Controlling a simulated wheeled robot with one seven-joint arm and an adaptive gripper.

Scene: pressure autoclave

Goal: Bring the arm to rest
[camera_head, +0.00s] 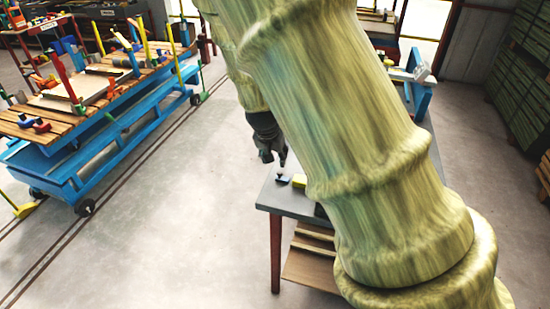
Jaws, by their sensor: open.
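My arm, with a streaked yellow-green surface, fills the middle and right of the head view. It reaches up from the lower right and bends back down near the top. My gripper (271,153) is dark and hangs below the upper arm section, beside the left edge of a grey table (267,198). It is small and partly blurred in the picture. I see nothing held in it. My arm hides most of the table top.
A small dark item (283,179) and a yellow block (299,181) lie on the table near my gripper. A blue cart (75,170) with a cluttered wooden top stands at the left. Stacked green boards (520,75) stand at the right. Floor between cart and table is clear.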

